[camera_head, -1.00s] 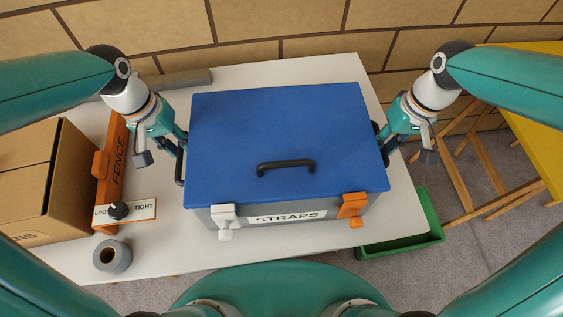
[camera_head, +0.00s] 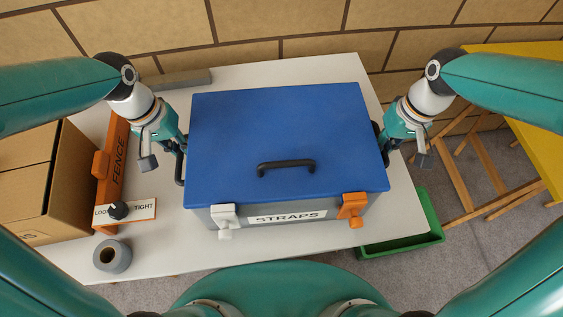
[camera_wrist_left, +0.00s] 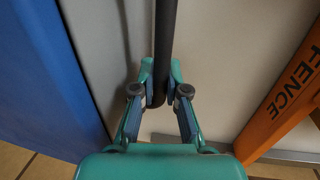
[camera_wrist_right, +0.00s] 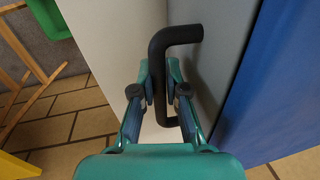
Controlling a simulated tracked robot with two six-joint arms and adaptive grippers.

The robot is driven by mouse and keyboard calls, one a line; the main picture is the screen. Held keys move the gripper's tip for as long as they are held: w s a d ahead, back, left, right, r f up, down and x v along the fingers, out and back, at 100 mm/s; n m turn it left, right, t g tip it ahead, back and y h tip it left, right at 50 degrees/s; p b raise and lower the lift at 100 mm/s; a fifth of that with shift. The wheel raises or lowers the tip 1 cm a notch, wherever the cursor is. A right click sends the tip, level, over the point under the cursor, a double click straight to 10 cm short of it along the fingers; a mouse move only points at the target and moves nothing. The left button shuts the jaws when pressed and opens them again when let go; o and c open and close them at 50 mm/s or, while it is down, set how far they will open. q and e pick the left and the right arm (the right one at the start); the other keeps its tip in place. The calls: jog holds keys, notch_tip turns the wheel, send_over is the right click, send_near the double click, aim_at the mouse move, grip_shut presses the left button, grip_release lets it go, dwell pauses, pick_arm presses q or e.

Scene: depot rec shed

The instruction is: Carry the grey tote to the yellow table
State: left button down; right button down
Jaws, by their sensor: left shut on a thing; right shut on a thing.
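The grey tote (camera_head: 332,213) has a blue lid (camera_head: 285,130) with a black top handle, a STRAPS label, a white latch on the left and an orange latch on the right. It is over the white table (camera_head: 160,245); I cannot tell if it touches. My left gripper (camera_head: 181,148) is at its left side, and in the left wrist view it is shut on a black side handle (camera_wrist_left: 166,40). My right gripper (camera_head: 382,145) is shut on the opposite side handle (camera_wrist_right: 160,45). The yellow table (camera_head: 535,150) shows partly at the right edge.
An orange FENCE bar (camera_head: 112,170), a LOOSE/TIGHT plate (camera_head: 143,209), a grey roll (camera_head: 112,257) and a cardboard box (camera_head: 30,190) are at the left. A green bin (camera_head: 405,245) sits low beside the white table. Wooden trestle legs (camera_head: 480,170) stand below the yellow table. A brick wall is behind.

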pick_arm(q)
jog(key=shift+r, duration=0.15)
pick_arm(e)
jog(key=shift+w+r, duration=0.1)
jog(key=shift+r, duration=0.05)
